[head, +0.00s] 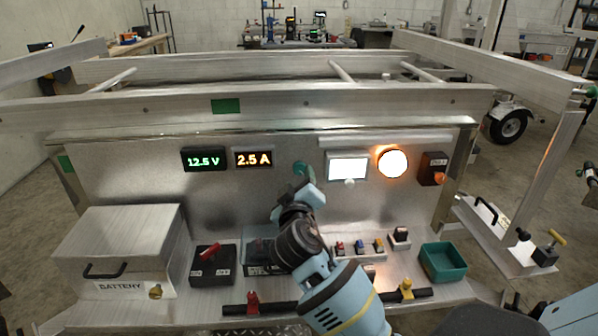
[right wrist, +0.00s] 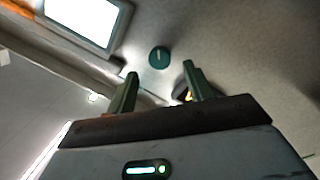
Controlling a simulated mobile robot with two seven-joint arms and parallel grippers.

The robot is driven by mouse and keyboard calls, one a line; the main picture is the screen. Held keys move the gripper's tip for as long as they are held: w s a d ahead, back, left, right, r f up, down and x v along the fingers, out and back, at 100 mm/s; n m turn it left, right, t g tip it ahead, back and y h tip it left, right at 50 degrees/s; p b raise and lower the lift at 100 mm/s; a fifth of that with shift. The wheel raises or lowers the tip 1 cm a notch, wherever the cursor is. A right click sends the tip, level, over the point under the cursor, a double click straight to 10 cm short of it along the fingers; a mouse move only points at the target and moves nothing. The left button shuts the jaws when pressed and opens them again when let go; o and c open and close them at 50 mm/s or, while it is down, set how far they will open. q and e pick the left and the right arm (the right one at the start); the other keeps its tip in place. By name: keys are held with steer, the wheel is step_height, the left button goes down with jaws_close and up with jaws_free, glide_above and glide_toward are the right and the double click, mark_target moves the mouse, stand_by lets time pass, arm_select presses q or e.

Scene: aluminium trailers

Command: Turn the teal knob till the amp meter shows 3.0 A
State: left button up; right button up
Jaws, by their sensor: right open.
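The teal knob (right wrist: 159,57) shows in the right wrist view as a round dial with a pale pointer line, on the metal panel. My right gripper (right wrist: 161,80) is open, its two green fingers apart and empty. The knob appears between and beyond the fingertips, with no visible contact. The amp meter (head: 253,157) reads 2.5 A in orange digits. My left gripper is not in view.
A voltmeter (head: 204,159) reads 12.5 V. Right of the gripper are a lit white screen (head: 348,167), a glowing orange lamp (head: 392,163) and a switch box (head: 433,168). A battery box (head: 122,245), red-handled switch (head: 212,264) and teal tray (head: 443,262) stand on the shelf below.

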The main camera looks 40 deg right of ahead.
mark_target(299, 170)
steer(key=shift+x, duration=2.55)
steer(key=shift+c, duration=0.4)
steer(key=c, duration=0.9)
